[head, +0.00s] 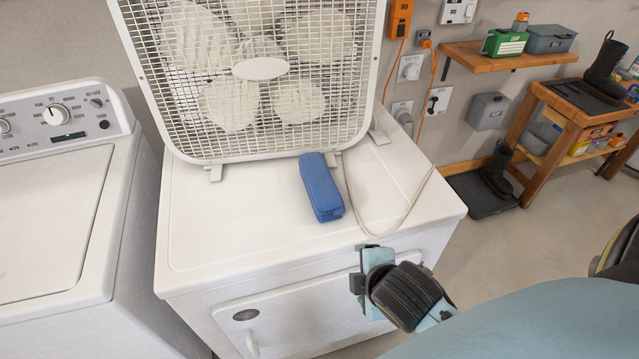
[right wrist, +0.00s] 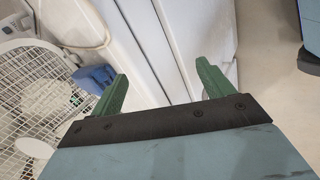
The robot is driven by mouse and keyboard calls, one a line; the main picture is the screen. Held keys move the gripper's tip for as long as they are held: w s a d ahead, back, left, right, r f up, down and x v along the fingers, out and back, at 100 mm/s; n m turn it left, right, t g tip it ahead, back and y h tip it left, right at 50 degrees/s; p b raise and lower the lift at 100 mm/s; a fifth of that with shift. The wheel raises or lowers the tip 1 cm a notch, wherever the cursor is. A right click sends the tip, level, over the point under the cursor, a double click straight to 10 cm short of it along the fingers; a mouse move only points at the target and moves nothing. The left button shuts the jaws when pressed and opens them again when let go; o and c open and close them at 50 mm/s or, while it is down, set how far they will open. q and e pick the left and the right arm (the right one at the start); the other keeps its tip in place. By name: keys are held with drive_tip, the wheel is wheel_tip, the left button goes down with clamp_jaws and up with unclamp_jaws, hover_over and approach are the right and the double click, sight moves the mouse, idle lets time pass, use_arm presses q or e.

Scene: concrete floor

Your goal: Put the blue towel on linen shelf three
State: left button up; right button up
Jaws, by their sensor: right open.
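The blue towel (head: 321,187), folded into a thick narrow bundle, lies on the white top of the dryer-like machine (head: 230,235), just in front of the box fan. It also shows partly in the right wrist view (right wrist: 92,76), behind the left finger. My right gripper (head: 362,270) is in front of the machine's front edge, to the right of and nearer than the towel, apart from it. In the right wrist view its two green fingers (right wrist: 162,76) are spread with nothing between them. My left gripper is not in view. No shelf that I can identify as linen shelf three shows.
A white box fan (head: 262,75) stands on the machine, its pale cord (head: 405,210) looping right of the towel. A washer (head: 55,200) stands at left. A wooden wall shelf (head: 510,52) and a wooden rack (head: 560,115) with boots are at the right. Floor between is clear.

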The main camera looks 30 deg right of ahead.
drive_tip(key=w+d+r+n+t+h, duration=0.1)
drive_tip(key=w+r+n+t, duration=0.3)
drive_tip(key=n, duration=0.6)
drive_tip(key=n+t, duration=0.2)
drive_tip(key=n, duration=0.8)
approach(326, 195)
drive_tip(key=x, duration=0.4)
drive_tip(key=b+x, duration=0.1)
drive_tip(key=x, duration=0.3)
drive_tip(key=f+x, duration=0.1)
drive_tip(key=x, duration=0.3)
drive_tip(key=shift+s+d, duration=0.15)
drive_tip(key=shift+s, duration=0.05)
drive_tip(key=c, duration=1.2)
wheel_tip(326, 195, up, 10)
drive_tip(key=shift+f+p, duration=0.1)
drive_tip(key=shift+p, duration=0.9)
drive_tip(key=shift+c, duration=0.2)
drive_tip(key=shift+s+a+n+b, duration=0.1)
drive_tip(key=shift+a+n+b, duration=0.2)
drive_tip(key=shift+a+b, duration=0.1)
drive_tip(key=s+a+n+y+b, duration=0.2)
drive_tip(key=s+a+b, duration=0.3)
drive_tip(key=a, duration=0.3)
drive_tip(key=shift+s+a+t+y, duration=0.15)
drive_tip(key=shift+s+t+y, duration=0.15)
drive_tip(key=shift+s+y, duration=0.35)
